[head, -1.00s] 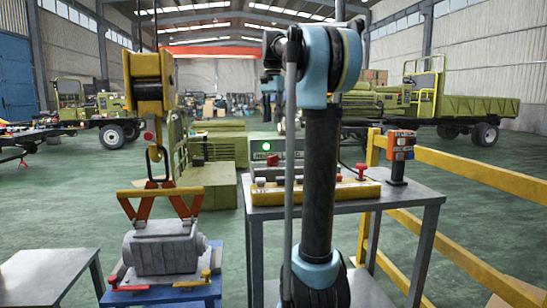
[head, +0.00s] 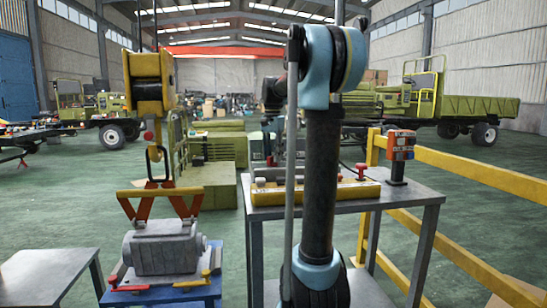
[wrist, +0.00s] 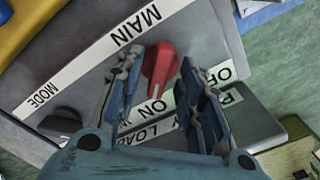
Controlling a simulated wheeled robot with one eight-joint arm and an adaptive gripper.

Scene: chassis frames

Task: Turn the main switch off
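The main switch is a red knob (wrist: 159,68) on a grey panel in the wrist view, beside the white MAIN label (wrist: 135,30). Its long handle lies with its lower end toward the ON label (wrist: 155,112); the OFF label (wrist: 226,76) is to the right, partly hidden. My gripper (wrist: 160,60) is open, with one blue-grey finger on each side of the knob. I cannot tell whether either finger touches it. In the head view my gripper (head: 269,150) is in front of the control box, which it and my arm mostly hide.
A dark MODE knob (wrist: 60,123) is at the lower left of the panel. In the head view, a yellow control bar (head: 265,194) with red knobs lies on the metal table (head: 400,193). An orange pendant (head: 400,145) stands to the right. A hoist hook (head: 155,155) hangs at left.

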